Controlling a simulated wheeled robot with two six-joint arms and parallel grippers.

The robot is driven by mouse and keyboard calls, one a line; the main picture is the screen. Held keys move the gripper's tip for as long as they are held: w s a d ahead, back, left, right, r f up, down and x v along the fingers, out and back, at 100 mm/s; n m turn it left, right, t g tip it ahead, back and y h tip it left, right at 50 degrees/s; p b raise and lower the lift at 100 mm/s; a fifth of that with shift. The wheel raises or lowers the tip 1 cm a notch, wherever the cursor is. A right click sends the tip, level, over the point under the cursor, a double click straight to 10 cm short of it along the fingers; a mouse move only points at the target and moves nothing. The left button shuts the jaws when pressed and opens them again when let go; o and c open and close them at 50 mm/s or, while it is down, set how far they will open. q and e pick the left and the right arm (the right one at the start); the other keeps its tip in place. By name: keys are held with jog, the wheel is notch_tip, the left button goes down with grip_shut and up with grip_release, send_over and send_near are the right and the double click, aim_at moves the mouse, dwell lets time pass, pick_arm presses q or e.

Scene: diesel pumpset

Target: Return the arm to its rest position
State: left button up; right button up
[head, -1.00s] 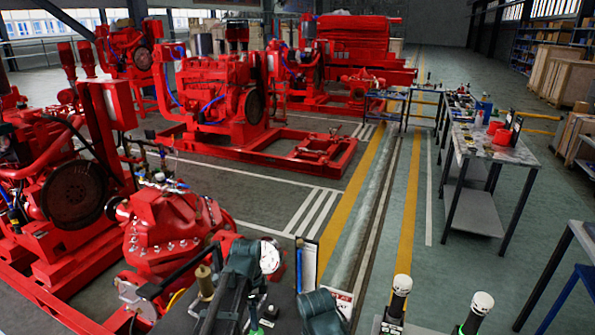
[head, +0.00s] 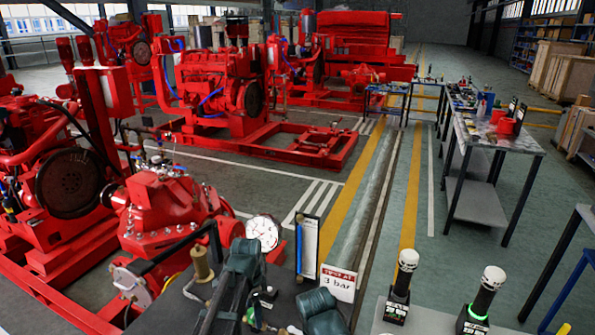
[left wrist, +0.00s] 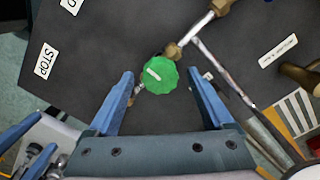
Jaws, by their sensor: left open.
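My left gripper (left wrist: 160,76) is open in the left wrist view, with one blue finger on each side of the picture. A green round knob (left wrist: 160,74) with a pale mark shows between the fingertips; neither finger visibly touches it. A brass and metal pipe fitting (left wrist: 195,30) runs beside the knob. In the head view, dark teal parts of my arm (head: 245,262) hang over the near dark panel, and the fingertips are hard to make out there.
A white dial gauge (head: 263,232) and a "3 bar" sign (head: 338,282) stand close to the arm. A red pump (head: 165,205) is at the left. Two black-handled tools with white tops (head: 404,275) stand at the right.

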pick_arm(q)
jog(key=n, duration=0.5)
jog(key=shift+n, duration=0.3)
jog(key=shift+s, duration=0.1)
